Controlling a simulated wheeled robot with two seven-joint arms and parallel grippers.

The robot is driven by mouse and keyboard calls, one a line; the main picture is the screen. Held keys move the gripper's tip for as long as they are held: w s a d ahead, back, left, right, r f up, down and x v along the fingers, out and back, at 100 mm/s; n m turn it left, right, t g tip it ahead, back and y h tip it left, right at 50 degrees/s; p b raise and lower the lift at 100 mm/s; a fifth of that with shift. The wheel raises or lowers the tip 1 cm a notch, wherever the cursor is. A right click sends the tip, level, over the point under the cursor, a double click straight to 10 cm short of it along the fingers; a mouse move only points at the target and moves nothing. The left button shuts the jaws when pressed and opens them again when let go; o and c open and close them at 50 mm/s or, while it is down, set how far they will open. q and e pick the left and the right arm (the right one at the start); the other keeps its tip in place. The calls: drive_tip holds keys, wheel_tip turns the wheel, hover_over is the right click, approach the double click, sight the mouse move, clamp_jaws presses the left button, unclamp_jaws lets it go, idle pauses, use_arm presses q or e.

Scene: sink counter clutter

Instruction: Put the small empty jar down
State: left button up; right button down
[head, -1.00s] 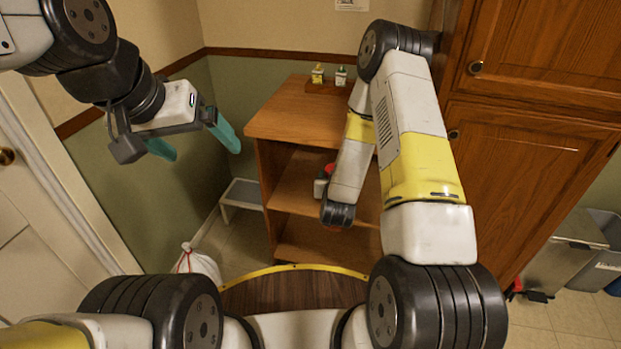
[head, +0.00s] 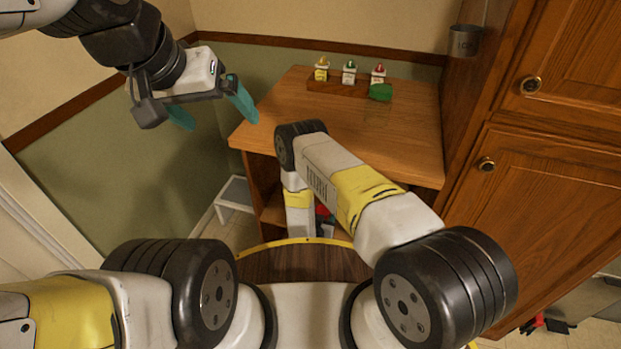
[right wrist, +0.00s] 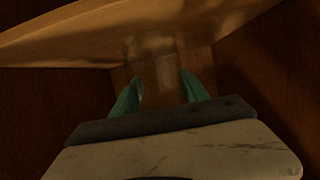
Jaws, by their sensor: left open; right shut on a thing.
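My right gripper (right wrist: 160,92) shows in the right wrist view, with its two teal fingers apart on either side of something faint and clear. I take this to be the small empty jar (right wrist: 152,45), though its outline is hard to make out in the dark. The gripper is low within the wooden shelf unit, under a board. In the head view my own right arm hides it. My left gripper (head: 212,112) is open and empty in the air, left of the wooden counter top (head: 290,105).
A rack (head: 335,86) with several small bottles stands at the back of the counter. A green-lidded clear container (head: 380,92) is beside it. A metal cup (head: 465,40) is by the tall cabinet (head: 560,150) at right. A low step stool (head: 235,195) stands at left. The counter's middle is clear.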

drive_tip(key=w+a, duration=0.1)
drive_tip(key=w, duration=0.2)
drive_tip(key=w+a, duration=0.2)
drive_tip(key=w, duration=0.2)
drive_tip(key=w+a+f, duration=0.1)
drive_tip(key=w, duration=0.2)
drive_tip(key=shift+w+a, duration=0.15)
drive_tip(key=shift+a, duration=0.1)
drive_tip(key=shift+w+f, duration=0.2)
drive_tip(key=shift+f, duration=1.6)
drive_tip(key=shift+f, duration=0.15)
drive_tip(key=c, duration=0.6)
unclamp_jaws()
drive_tip(key=shift+s+a+r, duration=0.1)
drive_tip(key=shift+r, duration=0.1)
drive_tip(key=v, duration=1.2)
